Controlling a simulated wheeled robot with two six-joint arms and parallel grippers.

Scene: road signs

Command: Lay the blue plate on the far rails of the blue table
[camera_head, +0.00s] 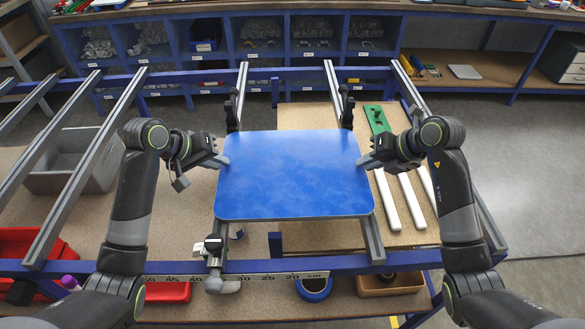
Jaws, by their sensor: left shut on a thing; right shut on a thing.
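The blue plate (293,174) is a flat rectangle with rounded corners in the middle of the head view. It lies over two grey rails of the blue table (345,264), which show beyond its far and near edges. I cannot tell whether it touches the rails. My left gripper (222,161) is shut on the plate's left edge, towards the far corner. My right gripper (364,163) is shut on its right edge at about the same height. The fingertips are partly hidden at the plate's edges.
Dark clamps (347,107) stand on the rails just beyond the plate. A grey clamp (214,250) sits on the left rail near the front. A grey bin (75,165), a green part (377,119) and white bars (411,200) lie lower, to the sides. Shelves (260,40) line the back.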

